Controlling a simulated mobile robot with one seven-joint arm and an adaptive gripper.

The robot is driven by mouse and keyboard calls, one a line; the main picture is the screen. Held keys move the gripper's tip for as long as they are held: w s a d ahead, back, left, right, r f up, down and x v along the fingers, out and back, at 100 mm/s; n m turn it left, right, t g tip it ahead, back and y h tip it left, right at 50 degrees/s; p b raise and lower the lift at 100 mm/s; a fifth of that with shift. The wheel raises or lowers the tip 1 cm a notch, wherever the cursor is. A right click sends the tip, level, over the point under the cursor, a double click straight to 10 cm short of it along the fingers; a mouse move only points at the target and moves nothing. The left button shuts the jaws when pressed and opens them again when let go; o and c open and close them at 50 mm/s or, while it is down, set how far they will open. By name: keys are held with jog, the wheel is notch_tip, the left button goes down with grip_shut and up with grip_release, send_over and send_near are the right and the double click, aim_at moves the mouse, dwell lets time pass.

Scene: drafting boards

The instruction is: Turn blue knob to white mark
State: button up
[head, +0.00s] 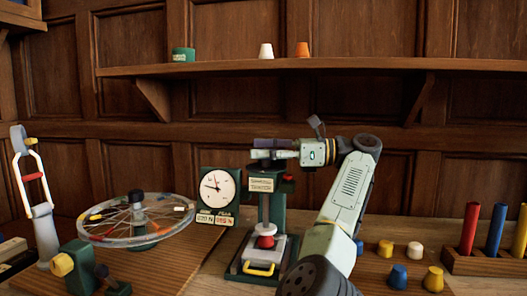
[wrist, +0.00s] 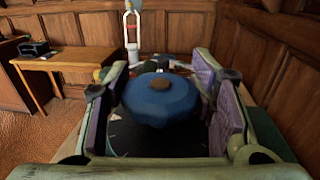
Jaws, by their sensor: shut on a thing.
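The blue knob (wrist: 160,100) sits between the purple pads of my gripper (wrist: 163,108) in the wrist view, with a brown round cap on its top. My gripper is shut on the knob from both sides. Below the knob is a dark dial face (wrist: 125,140) with faint pale ticks; I cannot make out which of them is the white mark. In the head view my gripper (head: 273,149) is at the top of a green stand (head: 277,208) with a label plate, and the knob is hidden behind the fingers.
A round gauge (head: 218,187) and a spoked wheel (head: 137,217) stand left of the green stand. A red-knobbed part (head: 266,236) sits at the stand's foot. Coloured pegs (head: 398,277) and upright rods (head: 469,229) are at the right. A shelf (head: 340,65) runs above my arm.

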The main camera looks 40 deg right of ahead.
jog(key=shift+a, duration=0.1)
jog(key=o, duration=1.2)
jog(key=shift+f+t+b, duration=0.2)
jog(key=shift+t+b, duration=0.1)
jog(key=shift+b, duration=0.15)
